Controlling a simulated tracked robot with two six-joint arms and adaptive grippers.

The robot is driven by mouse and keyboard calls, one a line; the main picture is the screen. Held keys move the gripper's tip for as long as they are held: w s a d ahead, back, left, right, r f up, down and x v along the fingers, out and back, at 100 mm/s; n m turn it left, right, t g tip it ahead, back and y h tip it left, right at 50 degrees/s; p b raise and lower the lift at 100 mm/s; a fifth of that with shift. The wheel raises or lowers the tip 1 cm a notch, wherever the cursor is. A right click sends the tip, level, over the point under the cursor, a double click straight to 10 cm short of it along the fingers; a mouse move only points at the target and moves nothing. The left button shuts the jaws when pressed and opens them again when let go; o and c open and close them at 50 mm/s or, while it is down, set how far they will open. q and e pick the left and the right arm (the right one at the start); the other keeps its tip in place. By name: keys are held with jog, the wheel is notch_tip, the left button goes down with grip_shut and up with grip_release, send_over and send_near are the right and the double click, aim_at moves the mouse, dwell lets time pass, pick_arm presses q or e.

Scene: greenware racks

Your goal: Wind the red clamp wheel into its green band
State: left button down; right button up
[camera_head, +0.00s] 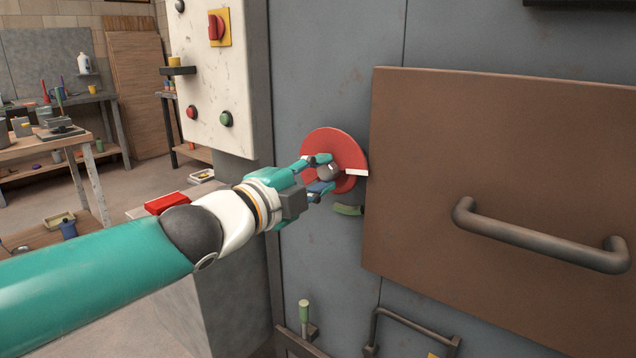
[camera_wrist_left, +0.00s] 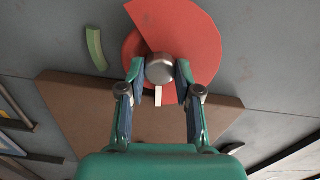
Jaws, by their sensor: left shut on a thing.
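The red clamp wheel (camera_head: 345,150) is on the grey metal front, left of the brown door. It also shows in the left wrist view (camera_wrist_left: 195,30), as a red disc with a wider sector and a grey hub (camera_wrist_left: 160,68). A white pointer mark (camera_head: 357,172) points right in the head view. The green band (camera_head: 349,210) is a short arc below the wheel, apart from the mark; it is at upper left in the left wrist view (camera_wrist_left: 95,48). My left gripper (camera_head: 321,172) is shut on the hub, one finger on each side. My right gripper is not in view.
The brown door (camera_head: 500,150) with its bar handle (camera_head: 540,243) stands close on the right. A pale control panel (camera_head: 222,80) with a red switch and buttons is at left. A green-topped lever (camera_head: 304,310) is below. A workbench (camera_head: 60,140) stands far left.

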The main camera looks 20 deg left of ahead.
pick_arm(q)
jog(key=shift+f+m, duration=0.3)
jog(key=shift+m, duration=0.1)
jog(key=c, duration=0.8)
grip_release()
jog(key=shift+r, duration=0.1)
jog(key=shift+r, duration=0.1)
jog(key=shift+s+a, duration=0.1)
jog(key=shift+s, duration=0.2)
jog(key=v, duration=1.1)
jog(key=shift+s, duration=0.2)
